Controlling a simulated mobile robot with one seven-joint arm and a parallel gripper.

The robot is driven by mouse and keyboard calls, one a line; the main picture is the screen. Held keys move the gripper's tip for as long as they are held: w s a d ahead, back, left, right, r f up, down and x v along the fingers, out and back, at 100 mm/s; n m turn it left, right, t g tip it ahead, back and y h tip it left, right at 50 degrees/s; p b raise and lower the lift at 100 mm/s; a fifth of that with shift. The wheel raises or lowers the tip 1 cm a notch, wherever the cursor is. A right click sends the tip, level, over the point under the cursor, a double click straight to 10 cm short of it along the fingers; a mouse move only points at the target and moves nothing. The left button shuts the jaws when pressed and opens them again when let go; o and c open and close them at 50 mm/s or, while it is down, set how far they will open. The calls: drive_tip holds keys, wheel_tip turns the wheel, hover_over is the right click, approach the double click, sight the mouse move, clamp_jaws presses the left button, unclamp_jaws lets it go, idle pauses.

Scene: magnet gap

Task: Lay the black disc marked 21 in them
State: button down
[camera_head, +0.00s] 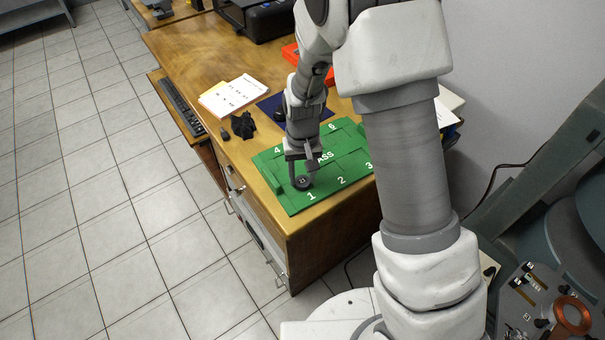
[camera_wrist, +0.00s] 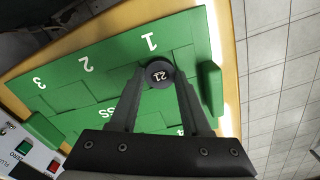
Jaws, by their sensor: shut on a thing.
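The black disc marked 21 (camera_wrist: 159,74) is between the fingertips of my gripper (camera_wrist: 158,70), which is shut on it. In the head view the disc (camera_head: 303,181) is at the near left of the green board (camera_head: 336,188), over the area by the number 1. The board is marked PASS and carries numbers such as 1, 2, 3, 4 and 6, with raised green blocks. I cannot tell whether the disc touches the board. My gripper (camera_head: 302,176) points down, and my arm hides part of the board.
A black star-shaped object (camera_head: 243,125) stands left of the board on the wooden desk (camera_head: 190,55). A paper sheet (camera_head: 231,95), a dark blue mat (camera_head: 270,108) and an orange-red item (camera_head: 291,52) lie farther back. A keyboard (camera_head: 182,106) is at the left. The desk's near edge is close to the board.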

drive_tip(key=shift+f, duration=0.2)
idle(0.4)
drive_tip(key=shift+c, duration=1.4)
unclamp_jaws()
drive_tip(key=shift+c, duration=0.3)
drive_tip(key=c, duration=0.5)
drive_tip(key=shift+o, duration=0.2)
drive_tip(key=shift+r+p, duration=1.55)
drive_tip(key=shift+r, duration=0.75)
